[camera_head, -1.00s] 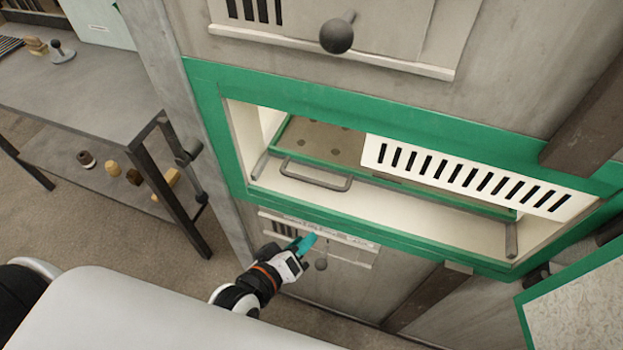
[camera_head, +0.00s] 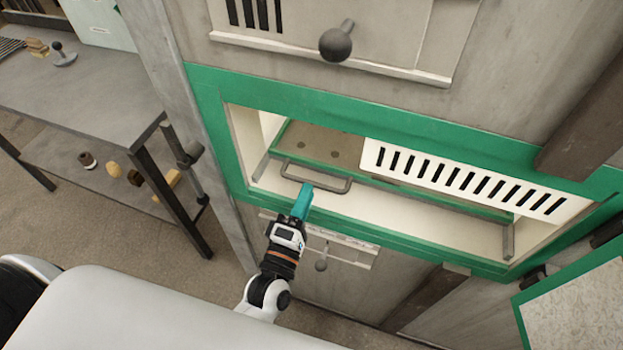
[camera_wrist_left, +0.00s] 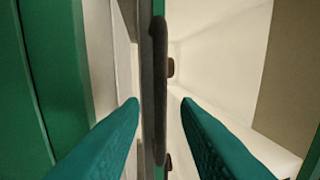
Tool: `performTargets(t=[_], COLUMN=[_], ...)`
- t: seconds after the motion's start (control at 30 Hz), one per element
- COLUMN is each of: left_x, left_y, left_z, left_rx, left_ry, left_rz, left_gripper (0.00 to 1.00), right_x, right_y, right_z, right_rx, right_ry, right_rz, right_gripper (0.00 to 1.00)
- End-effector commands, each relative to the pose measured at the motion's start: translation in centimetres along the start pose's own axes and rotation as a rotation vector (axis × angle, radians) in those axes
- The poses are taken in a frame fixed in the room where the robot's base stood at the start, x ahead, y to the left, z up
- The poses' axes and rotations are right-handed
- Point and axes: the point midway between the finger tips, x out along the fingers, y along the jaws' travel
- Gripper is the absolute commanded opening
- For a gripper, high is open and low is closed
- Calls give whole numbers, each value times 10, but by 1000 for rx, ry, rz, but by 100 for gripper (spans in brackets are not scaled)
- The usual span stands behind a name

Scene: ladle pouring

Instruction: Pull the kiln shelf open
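The kiln shelf (camera_head: 352,146) is a green-edged tray with holes, inside the green-framed opening. A grey bar handle (camera_head: 318,181) is on its front edge at the left. My left gripper (camera_head: 303,196) is just in front of this handle in the head view. In the left wrist view, the gripper (camera_wrist_left: 160,102) has its two teal fingers apart, with the dark handle bar (camera_wrist_left: 160,90) standing upright in the picture between them. No finger contact with the bar shows. My right gripper is not in view.
A white slotted panel (camera_head: 475,180) covers the right part of the opening. The green frame (camera_head: 420,133) surrounds it. A grey side table (camera_head: 75,100) with small items stands at the left. A knobbed panel (camera_head: 345,250) is below the opening.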

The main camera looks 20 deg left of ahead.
Motion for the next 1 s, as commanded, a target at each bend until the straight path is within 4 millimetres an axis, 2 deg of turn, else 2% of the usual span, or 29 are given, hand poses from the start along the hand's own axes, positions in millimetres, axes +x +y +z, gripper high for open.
performTargets(t=[0.1,0.23,0.63,0.8,1.0], left_x=[21,34,41,41,41], left_y=[-1,0,0,0,0], left_z=[0,0,0,0,0], left_rx=[-1,-1,0,0,0], left_ry=[-2,0,0,0,0], left_rz=[-2,0,1,1,2], left_gripper=[29,29,29,1,0], right_x=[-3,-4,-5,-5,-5], right_y=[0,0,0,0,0], right_z=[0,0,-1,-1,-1], right_rx=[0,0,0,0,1], right_ry=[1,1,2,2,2], right_rz=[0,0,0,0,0], right_gripper=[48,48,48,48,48])
